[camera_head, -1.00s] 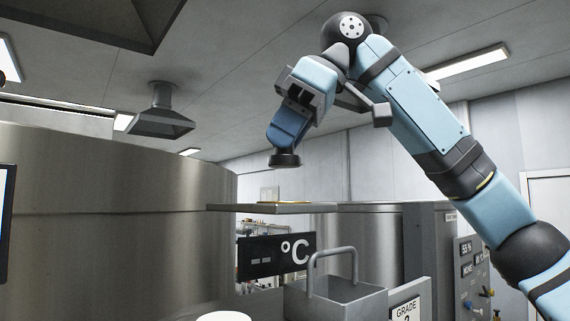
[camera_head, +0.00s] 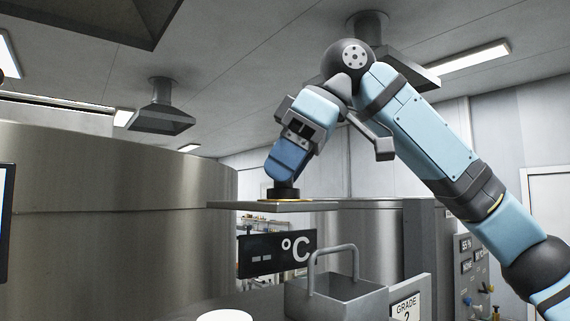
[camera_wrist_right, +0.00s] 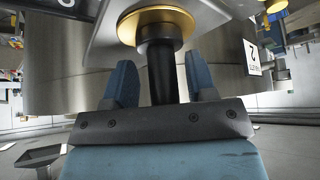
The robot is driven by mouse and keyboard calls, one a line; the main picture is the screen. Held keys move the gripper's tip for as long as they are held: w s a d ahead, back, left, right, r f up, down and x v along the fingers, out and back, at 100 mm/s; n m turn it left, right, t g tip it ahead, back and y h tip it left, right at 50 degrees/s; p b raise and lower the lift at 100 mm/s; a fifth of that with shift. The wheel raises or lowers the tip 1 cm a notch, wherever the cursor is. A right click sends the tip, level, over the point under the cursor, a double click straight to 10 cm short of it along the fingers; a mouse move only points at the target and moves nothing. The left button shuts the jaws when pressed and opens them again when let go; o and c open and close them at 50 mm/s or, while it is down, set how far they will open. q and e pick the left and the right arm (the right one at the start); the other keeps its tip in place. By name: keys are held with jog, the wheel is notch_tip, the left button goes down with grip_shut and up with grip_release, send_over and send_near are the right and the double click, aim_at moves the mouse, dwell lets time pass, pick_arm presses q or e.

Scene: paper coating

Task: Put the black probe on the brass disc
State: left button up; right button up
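The black probe (camera_head: 283,193) is upright, its wide black foot on the brass disc (camera_head: 266,200) or so close that I see no gap. The disc lies on a thin grey shelf (camera_head: 230,206). My right gripper (camera_head: 287,162) is above the disc, its blue fingers pointing down around the probe. In the right wrist view the probe's shaft (camera_wrist_right: 163,75) stands between the two blue fingers (camera_wrist_right: 160,88), and its foot meets the brass disc (camera_wrist_right: 128,25). My left gripper is not in view.
A large steel drum (camera_head: 110,220) fills the left. Below the shelf are a °C display (camera_head: 275,254) and a grey box with a looped handle (camera_head: 335,297). A panel with knobs (camera_head: 468,268) stands at the right.

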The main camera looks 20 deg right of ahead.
jog(key=shift+r, duration=0.3)
jog(key=b+v, duration=0.1)
jog(key=v, duration=1.1)
jog(key=shift+f, duration=0.1)
